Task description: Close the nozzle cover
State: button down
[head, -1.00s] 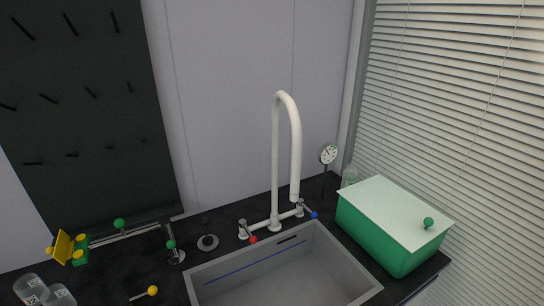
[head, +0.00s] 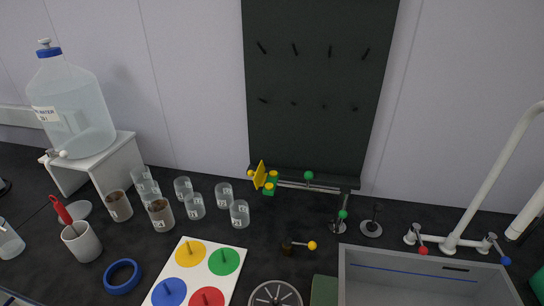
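A yellow flap (head: 260,175) with a small yellow ball knob (head: 250,173) stands at the left end of a thin horizontal metal pipe (head: 320,187), in the middle of the head view. It looks like the nozzle cover and stands swung open, tilted upright. Just right of it is a green block (head: 269,188) with yellow round parts, which looks like the nozzle end. A green ball knob (head: 308,175) sits on the pipe, and another green knob (head: 342,214) is on a stand at its right. My gripper is not in view.
Several clear beakers (head: 239,213) stand left of the pipe. A white board with coloured discs (head: 218,245) lies in front. A sink (head: 420,285) and white faucet (head: 480,200) are at right. A water jug (head: 72,105) stands at far left. Dark counter shows between board and pipe.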

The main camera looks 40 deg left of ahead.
aim_at(260, 178)
jog(key=j+u, duration=0.2)
jog(key=j, duration=0.9)
jog(key=i+j+u, duration=0.2)
jog(key=j, duration=0.95)
jog(key=k, duration=0.1)
